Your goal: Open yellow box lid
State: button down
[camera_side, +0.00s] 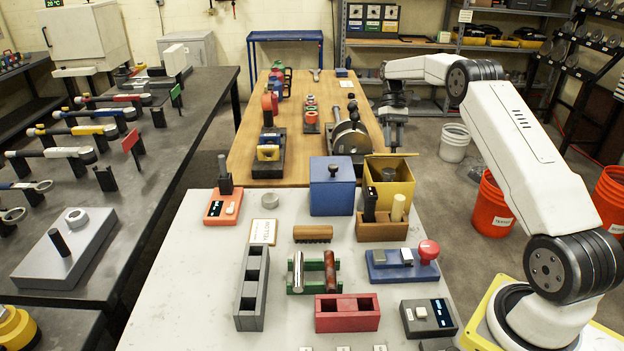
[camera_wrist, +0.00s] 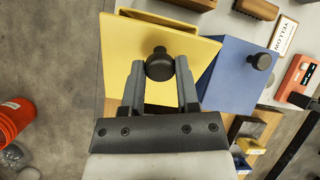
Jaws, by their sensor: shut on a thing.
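The yellow box (camera_side: 403,192) stands at the back right of the white table, beside the blue box (camera_side: 331,193). Its lid (camera_side: 408,155) shows almost edge-on in the side view, at the back top of the box, with the front of the box uncovered. In the wrist view the yellow lid (camera_wrist: 130,45) has a black knob (camera_wrist: 159,66). My gripper (camera_wrist: 159,72) is shut on this knob, a finger on each side. In the side view my gripper (camera_side: 393,140) is above the box's far side. Whether the lid still touches the box is unclear.
A wooden holder (camera_side: 382,231) with upright handles stands just in front of the yellow box. The blue box has its own black knob (camera_side: 333,169). A wooden table (camera_side: 240,150) lies behind. Orange buckets (camera_side: 492,205) stand on the floor to the right.

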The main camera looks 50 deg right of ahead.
jog(key=shift+c, duration=1.6)
grip_release()
jog(key=shift+r, duration=0.8)
jog(key=shift+s+a+r, duration=0.1)
jog(key=shift+s+r, duration=0.05)
jog(key=shift+r, duration=0.45)
jog(key=shift+s+a+r, duration=0.1)
jog(key=shift+s+r, duration=0.05)
jog(key=shift+r, duration=0.45)
jog(key=s+a+r, duration=0.6)
jog(key=s+r, duration=0.3)
jog(key=s, duration=0.2)
jog(key=shift+s, duration=0.4)
